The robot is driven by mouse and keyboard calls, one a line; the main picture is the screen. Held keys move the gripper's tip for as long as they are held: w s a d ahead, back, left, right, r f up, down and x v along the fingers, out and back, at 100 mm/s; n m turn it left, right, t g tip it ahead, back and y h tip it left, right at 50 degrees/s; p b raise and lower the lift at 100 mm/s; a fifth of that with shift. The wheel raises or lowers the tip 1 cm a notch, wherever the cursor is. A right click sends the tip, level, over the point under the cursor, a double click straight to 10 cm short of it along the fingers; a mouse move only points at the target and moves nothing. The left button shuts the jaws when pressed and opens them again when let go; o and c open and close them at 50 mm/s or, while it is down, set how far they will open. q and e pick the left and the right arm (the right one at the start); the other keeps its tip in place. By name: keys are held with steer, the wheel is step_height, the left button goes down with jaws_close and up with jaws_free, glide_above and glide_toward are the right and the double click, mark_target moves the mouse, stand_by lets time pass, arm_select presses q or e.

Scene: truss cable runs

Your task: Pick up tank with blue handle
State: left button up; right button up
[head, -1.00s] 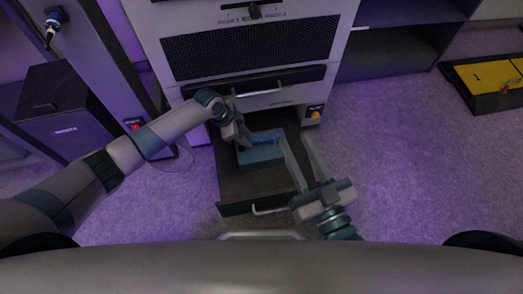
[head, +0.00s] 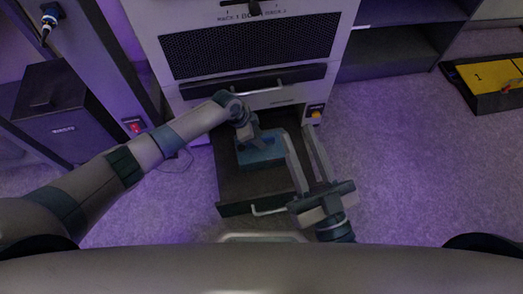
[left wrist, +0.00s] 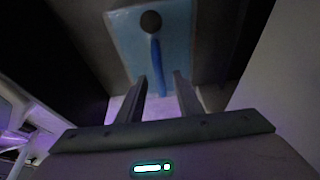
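The tank is a light blue block (head: 263,153) lying in the open drawer (head: 232,185) of the grey cabinet. In the left wrist view the tank (left wrist: 120,38) shows a dark round knob and a blue handle (left wrist: 157,65) running down from it. My left gripper (head: 258,143) is over the tank; in the left wrist view its fingers (left wrist: 158,85) are apart, with the handle's lower end near the gap between their tips. Contact is not clear. My right gripper (head: 300,133) is open and empty, its fingers reaching over the drawer's right side.
The grey cabinet (head: 250,47) stands behind the drawer, with a yellow knob (head: 315,114) at right. A dark bin (head: 62,115) stands at left. A black tray with yellow panels (head: 490,76) lies far right.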

arm_select(q)
steer(key=shift+c, duration=0.4)
jaws_close()
stand_by(1.0)
steer(key=shift+w+r, duration=0.1)
